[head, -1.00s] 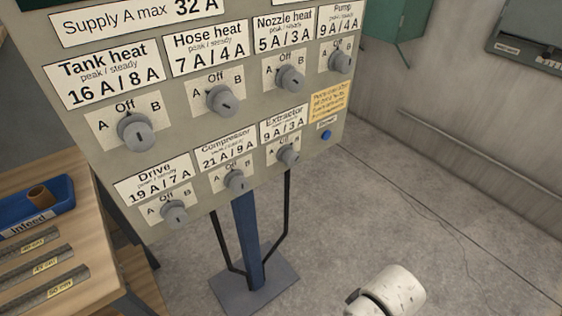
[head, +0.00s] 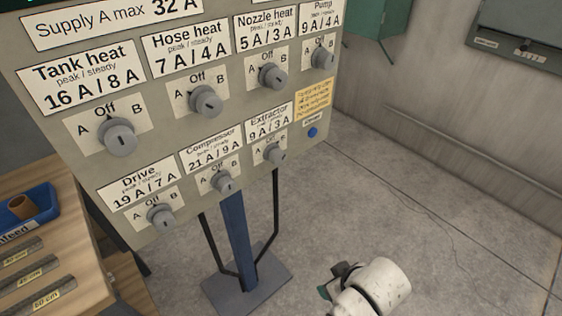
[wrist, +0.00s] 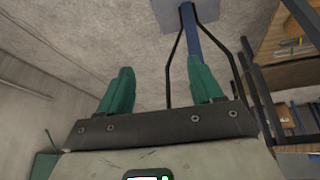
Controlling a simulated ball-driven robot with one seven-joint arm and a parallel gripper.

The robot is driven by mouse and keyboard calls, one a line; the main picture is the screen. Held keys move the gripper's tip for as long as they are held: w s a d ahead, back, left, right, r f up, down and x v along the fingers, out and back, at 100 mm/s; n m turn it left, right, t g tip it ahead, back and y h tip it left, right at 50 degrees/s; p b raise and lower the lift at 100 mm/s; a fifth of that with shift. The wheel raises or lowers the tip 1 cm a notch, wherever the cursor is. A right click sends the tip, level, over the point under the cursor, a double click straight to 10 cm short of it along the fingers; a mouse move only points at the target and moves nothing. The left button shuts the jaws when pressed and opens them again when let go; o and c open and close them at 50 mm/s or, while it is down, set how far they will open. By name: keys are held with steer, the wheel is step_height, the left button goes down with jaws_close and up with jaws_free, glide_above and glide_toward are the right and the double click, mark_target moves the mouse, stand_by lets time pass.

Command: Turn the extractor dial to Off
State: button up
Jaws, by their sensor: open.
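The extractor dial (head: 274,153) is a round grey knob at the lower right of the panel (head: 60,95), under the label "Extractor 9 A / 3 A". Its plate reads A, Off and B; its pointer is too small to read surely. In the head view only a white part of my arm and a bit of green show at the bottom, apart from the panel. In the wrist view my gripper (wrist: 163,90) has two green fingers spread wide with nothing between them. The extractor dial is not visible there.
Other dials sit close by: compressor (head: 222,182), drive (head: 160,216) and pump (head: 322,58). A blue button (head: 312,132) is right of the extractor dial. A wooden table (head: 75,285) with a blue tray (head: 30,215) stands at left. The floor at right is clear.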

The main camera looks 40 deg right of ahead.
steer(key=w+d+r+m+t+h, duration=0.1)
steer(key=w+d+r+t, duration=0.1)
steer(key=w+d+t, duration=0.3)
steer(key=n+t+y, duration=0.2)
steer(key=n+t, duration=0.1)
steer(key=t, duration=1)
glide_toward(281, 162)
steer(key=x, duration=0.9)
steer(key=shift+w+p, duration=0.35)
